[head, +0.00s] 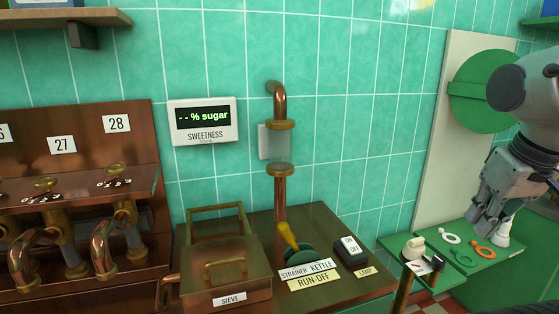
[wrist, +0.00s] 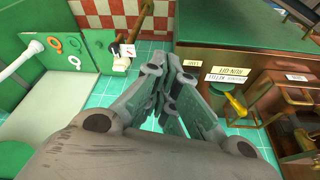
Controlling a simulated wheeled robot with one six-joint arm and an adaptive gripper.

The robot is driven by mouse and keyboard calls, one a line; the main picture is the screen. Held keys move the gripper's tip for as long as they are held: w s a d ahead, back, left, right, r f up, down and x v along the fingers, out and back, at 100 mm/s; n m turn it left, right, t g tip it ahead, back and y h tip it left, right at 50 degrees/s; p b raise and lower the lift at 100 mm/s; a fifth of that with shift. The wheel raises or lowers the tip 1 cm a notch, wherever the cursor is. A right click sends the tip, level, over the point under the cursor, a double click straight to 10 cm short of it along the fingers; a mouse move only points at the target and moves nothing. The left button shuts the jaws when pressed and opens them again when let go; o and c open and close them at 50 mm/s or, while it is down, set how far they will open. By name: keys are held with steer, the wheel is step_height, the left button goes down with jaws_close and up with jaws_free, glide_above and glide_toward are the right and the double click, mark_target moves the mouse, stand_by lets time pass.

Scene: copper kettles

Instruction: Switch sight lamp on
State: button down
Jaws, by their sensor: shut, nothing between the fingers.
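The lamp switch (head: 350,252) is a black block with a white ON/OFF face on the brown counter, behind a small LAMP label (head: 366,271). I cannot tell its position from the face. The sight glass (head: 281,149) is a clear tube between brass collars on the copper pipe, with a pale box (head: 263,142) behind it that looks unlit. My gripper (head: 483,226) hangs to the right of the counter, well apart from the switch. In the wrist view my gripper (wrist: 175,72) is shut and empty, and its fingers seem to hide the switch.
A yellow-handled lever (head: 287,236) stands left of the switch, beside the lidded copper sieve box (head: 225,272). A green board (head: 480,255) with coloured rings and a white cone lies below my gripper. A sugar display (head: 203,121) hangs on the tiled wall.

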steer(key=n+g, duration=0.2)
steer(key=n, duration=1.9)
glide_above(344, 241)
steer(key=s, duration=0.2)
step_height(344, 241, down, 6)
steer(key=f, duration=0.4)
steer(key=w+f, duration=0.1)
steer(key=f, duration=0.7)
steer(key=shift+w+f, duration=0.25)
steer(key=shift+f, duration=0.1)
